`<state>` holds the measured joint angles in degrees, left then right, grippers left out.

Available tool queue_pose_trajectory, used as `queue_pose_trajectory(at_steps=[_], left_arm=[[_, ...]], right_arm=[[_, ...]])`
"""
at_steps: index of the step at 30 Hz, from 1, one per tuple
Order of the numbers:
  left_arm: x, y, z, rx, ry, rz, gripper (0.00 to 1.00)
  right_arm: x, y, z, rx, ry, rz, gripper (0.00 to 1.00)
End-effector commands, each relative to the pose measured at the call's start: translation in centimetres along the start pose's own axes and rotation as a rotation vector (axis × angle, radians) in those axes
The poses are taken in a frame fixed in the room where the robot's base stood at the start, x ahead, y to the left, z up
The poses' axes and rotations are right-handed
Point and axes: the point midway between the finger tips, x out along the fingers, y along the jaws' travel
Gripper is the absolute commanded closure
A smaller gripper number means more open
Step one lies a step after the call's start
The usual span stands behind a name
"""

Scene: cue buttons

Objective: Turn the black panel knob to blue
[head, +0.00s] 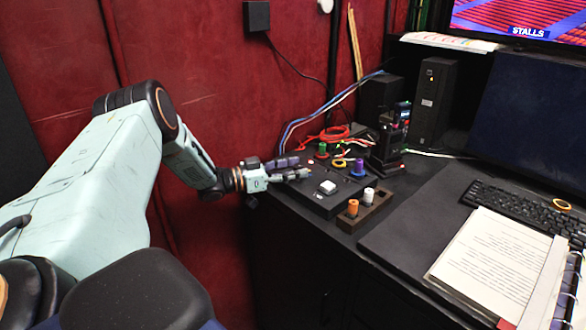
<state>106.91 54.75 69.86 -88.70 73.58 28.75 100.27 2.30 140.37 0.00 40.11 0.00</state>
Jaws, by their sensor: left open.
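A black control panel (322,203) lies on the left part of the desk. It carries a white square button (328,187) and several small coloured parts, among them a green one (322,150), a yellow ring-like one (340,163) and a purple one (358,167). My left gripper (295,168) is over the left part of the panel, its fingers pointing right and apart. I cannot make out the black knob or its setting; the gripper may cover it. I cannot tell whether the fingers touch the panel. My right gripper is not in view.
A small dark holder (378,207) with an orange and a white peg stands at the panel's front right. Behind are a black handheld device (390,135), red and blue cables and a speaker (432,100). Papers (490,260) and a keyboard (525,210) lie to the right.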

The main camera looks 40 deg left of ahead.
Motion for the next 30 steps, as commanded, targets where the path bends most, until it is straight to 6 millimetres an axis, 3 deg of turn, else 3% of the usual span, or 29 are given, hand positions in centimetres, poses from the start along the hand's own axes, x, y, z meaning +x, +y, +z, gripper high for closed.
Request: queue_pose_trajectory(at_steps=[8, 21, 30], left_arm=[[-1.4, -0.2, 0.0, -0.001, 0.001, -0.005, 0.50], [-8.3, -0.2, -0.2, -0.002, 0.006, -0.006, 0.50], [-11.1, -0.2, -0.4, 0.000, 0.005, -0.003, 0.50]], right_arm=[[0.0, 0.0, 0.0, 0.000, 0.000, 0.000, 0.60], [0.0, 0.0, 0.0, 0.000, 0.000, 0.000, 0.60], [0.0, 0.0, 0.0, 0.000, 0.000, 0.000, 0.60]])
